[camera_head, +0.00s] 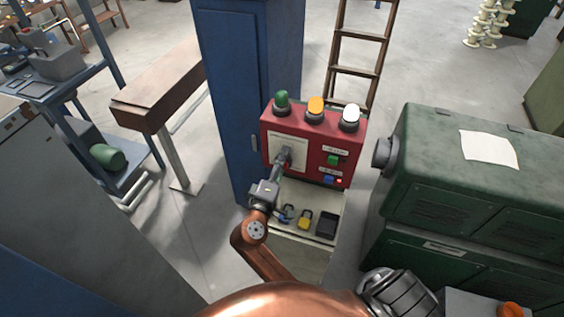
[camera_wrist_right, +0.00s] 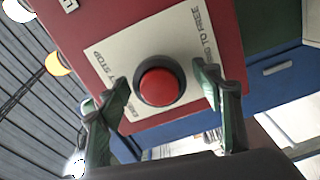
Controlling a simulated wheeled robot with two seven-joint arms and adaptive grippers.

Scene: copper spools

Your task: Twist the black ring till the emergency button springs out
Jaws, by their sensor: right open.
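The red emergency button (camera_wrist_right: 158,87) stands out from a cream label plate (camera_wrist_right: 101,50) in the right wrist view, with the black ring (camera_wrist_right: 141,77) around its base. The plate (camera_head: 298,148) is on the front of a red control box (camera_head: 315,136) in the head view, where my gripper hides the button. My right gripper (camera_wrist_right: 158,76) is open, its two green fingers on either side of the button and ring. Clear gaps show between the fingers and the ring in that picture; depth contact cannot be told. My left gripper is not in view.
Green (camera_head: 282,99), orange (camera_head: 316,104) and white (camera_head: 350,112) lamps top the box. A shelf below holds a yellow padlock (camera_head: 305,219) and a black block (camera_head: 327,225). A blue cabinet (camera_head: 232,100) stands left, a green machine (camera_head: 455,180) right.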

